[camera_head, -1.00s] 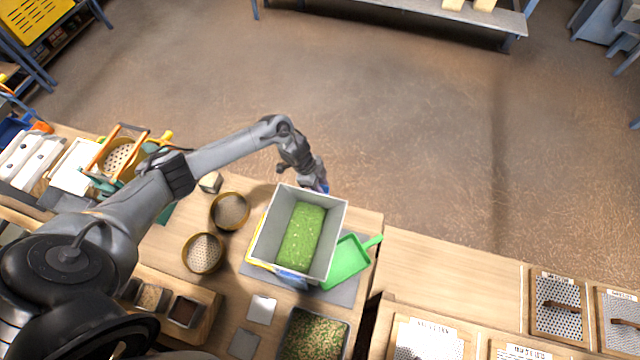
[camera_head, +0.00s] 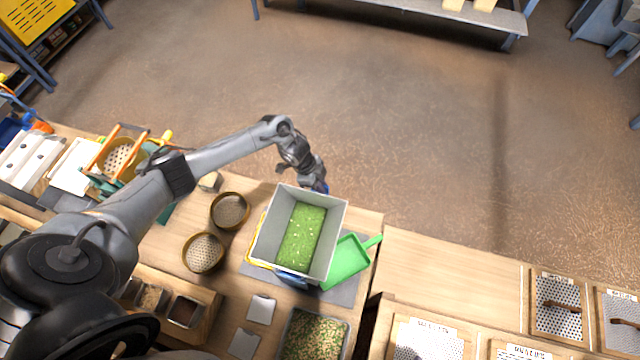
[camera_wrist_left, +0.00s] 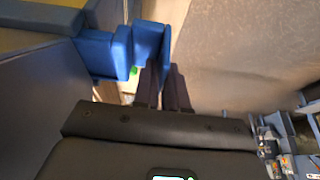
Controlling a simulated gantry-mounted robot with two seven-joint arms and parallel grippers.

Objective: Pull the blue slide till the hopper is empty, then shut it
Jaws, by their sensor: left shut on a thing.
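The hopper (camera_head: 270,232) is a light grey open-topped box near the table's front right, with green granular stuff (camera_head: 300,240) on its floor. The blue slide (camera_wrist_left: 150,45) sticks out from the hopper's far side in the left wrist view; only a bit of its blue shows in the head view (camera_head: 322,187). My left gripper (camera_head: 318,180) is at that far side, shut on the slide's blue end. Its dark fingers (camera_wrist_left: 164,88) show below the blue piece in the wrist view. The slide's opening is hidden under the hopper. My right gripper is not in view.
A green scoop (camera_head: 346,262) lies right of the hopper. Two round sieves (camera_head: 230,210) stand to its left. A tray of mixed grains (camera_head: 315,335) and flat plates (camera_head: 261,309) lie in front.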

